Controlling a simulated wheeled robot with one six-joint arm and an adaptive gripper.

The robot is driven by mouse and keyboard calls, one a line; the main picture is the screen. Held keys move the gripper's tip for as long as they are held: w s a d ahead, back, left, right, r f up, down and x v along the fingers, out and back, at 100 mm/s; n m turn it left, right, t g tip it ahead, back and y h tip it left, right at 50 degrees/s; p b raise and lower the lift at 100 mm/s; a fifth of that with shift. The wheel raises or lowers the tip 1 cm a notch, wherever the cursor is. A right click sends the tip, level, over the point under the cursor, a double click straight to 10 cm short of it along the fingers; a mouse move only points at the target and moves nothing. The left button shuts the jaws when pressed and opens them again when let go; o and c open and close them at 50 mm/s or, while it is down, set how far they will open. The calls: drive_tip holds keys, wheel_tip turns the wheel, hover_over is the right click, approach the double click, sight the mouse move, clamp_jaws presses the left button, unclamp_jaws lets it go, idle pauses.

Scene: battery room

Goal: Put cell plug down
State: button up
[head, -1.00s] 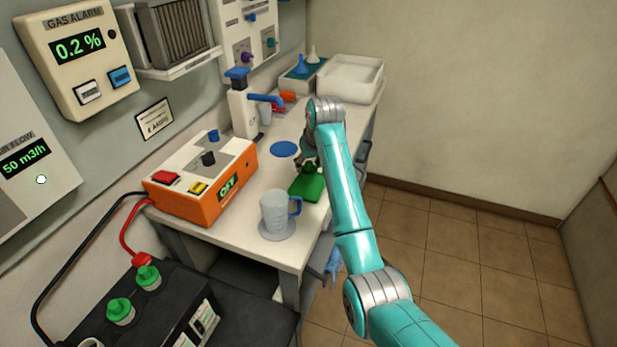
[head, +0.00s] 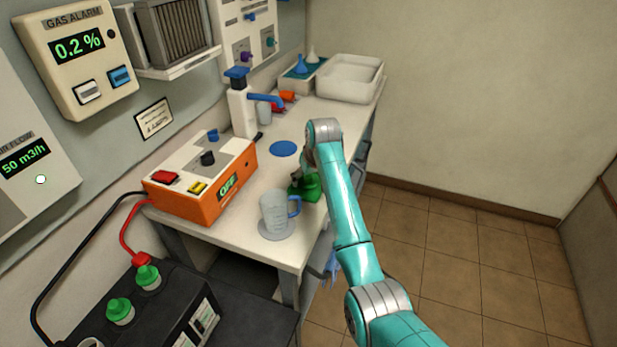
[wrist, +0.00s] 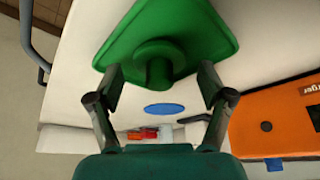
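The green cell plug (wrist: 157,62) shows in the wrist view as a round flange with a short knob. It appears to rest on the green tray (wrist: 205,30), with no finger touching it. In the head view the plug (head: 312,185) is partly hidden by my arm, on the tray (head: 293,190) at the table's right edge. My gripper (wrist: 160,74) is open, its two fingers apart on either side of the plug's knob. In the head view my gripper (head: 300,176) is low beside the plug, partly hidden by my wrist.
A measuring jug (head: 273,212) stands on a grey disc just in front of the tray. An orange charger (head: 205,180) reading OFF stands left. A blue disc (head: 284,149) lies behind. The black battery (head: 165,310) with green plugs is at the lower left.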

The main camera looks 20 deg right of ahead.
drive_tip(key=shift+r, duration=0.1)
drive_tip(key=v, duration=1.2)
